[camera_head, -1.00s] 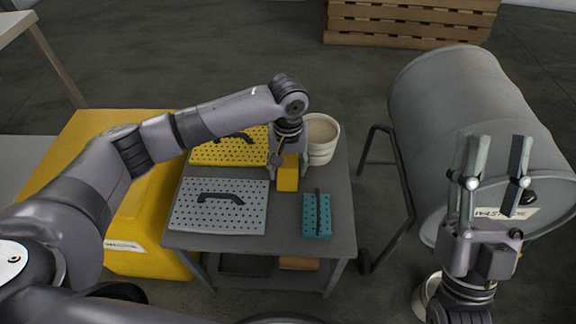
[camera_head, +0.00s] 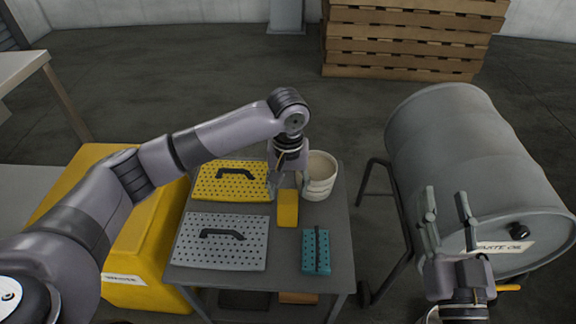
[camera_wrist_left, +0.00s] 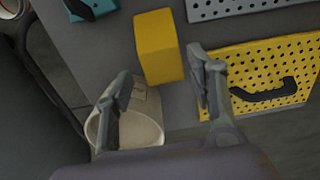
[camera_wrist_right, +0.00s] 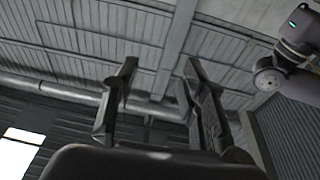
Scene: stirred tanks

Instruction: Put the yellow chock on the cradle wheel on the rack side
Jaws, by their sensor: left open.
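The yellow chock (camera_head: 288,208) is a block standing on the grey cart top (camera_head: 285,255); it also shows in the left wrist view (camera_wrist_left: 158,45). My left gripper (camera_head: 288,188) is open and empty, just behind and above the chock, with its fingers apart. The drum cradle (camera_head: 398,215) is a dark frame under the grey drum (camera_head: 465,165). A dark cradle wheel (camera_head: 363,292) shows at its near left foot, beside the cart. Other wheels are hidden. My right gripper (camera_head: 447,205) is open and empty in front of the drum; its fingers point upward in the right wrist view.
On the cart are a yellow perforated box (camera_head: 232,184), a silver one (camera_head: 222,242), a teal one (camera_head: 315,250) and a cream bucket (camera_head: 319,177). A yellow cabinet (camera_head: 125,230) stands left. Wooden pallets (camera_head: 405,40) are at the back.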

